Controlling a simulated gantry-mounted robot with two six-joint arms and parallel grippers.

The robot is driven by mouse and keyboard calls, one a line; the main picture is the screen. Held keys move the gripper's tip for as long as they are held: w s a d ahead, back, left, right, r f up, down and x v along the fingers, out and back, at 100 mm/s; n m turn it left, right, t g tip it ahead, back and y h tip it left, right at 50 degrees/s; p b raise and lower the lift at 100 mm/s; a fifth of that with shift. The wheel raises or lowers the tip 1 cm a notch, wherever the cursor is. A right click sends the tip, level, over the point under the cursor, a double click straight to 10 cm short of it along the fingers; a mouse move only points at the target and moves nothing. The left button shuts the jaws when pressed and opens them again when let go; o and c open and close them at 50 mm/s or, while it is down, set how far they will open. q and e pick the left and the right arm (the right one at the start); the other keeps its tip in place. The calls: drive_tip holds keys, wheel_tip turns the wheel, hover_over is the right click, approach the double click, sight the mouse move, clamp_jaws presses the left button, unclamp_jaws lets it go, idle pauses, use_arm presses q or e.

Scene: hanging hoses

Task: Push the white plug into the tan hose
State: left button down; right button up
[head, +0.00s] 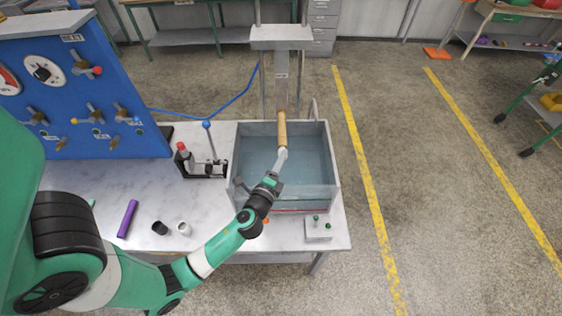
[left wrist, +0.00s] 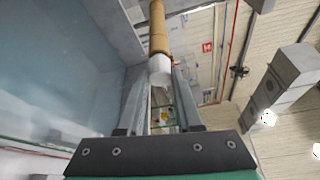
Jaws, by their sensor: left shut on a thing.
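The tan hose (head: 282,128) hangs down from a grey bracket over the water tank. It shows at the top of the left wrist view (left wrist: 157,28). The white plug (left wrist: 160,65) is in line with the hose's lower end and meets it with no clear gap; how deep it sits inside I cannot tell. My left gripper (head: 280,162) is just below the hose end. Its two fingers, also in the left wrist view (left wrist: 161,88), are shut on the white plug's lower part. The fingers partly hide the plug in the head view. My right gripper is not in view.
The clear-walled water tank (head: 332,165) stands on the marble table (head: 215,218) under the hose. A clamp stand with a blue knob (head: 207,150) is left of it.

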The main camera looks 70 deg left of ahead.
use_arm(q)
drive_tip(key=shift+w+a, duration=0.1)
drive_tip(key=shift+a, duration=0.25)
drive_tip(key=c, duration=0.5)
unclamp_jaws()
drive_tip(key=shift+a, duration=0.15)
drive_tip(key=b+v, duration=0.1)
drive_tip(key=v, duration=1)
drive_tip(key=shift+d, duration=0.25)
drive_tip(key=shift+r, duration=0.1)
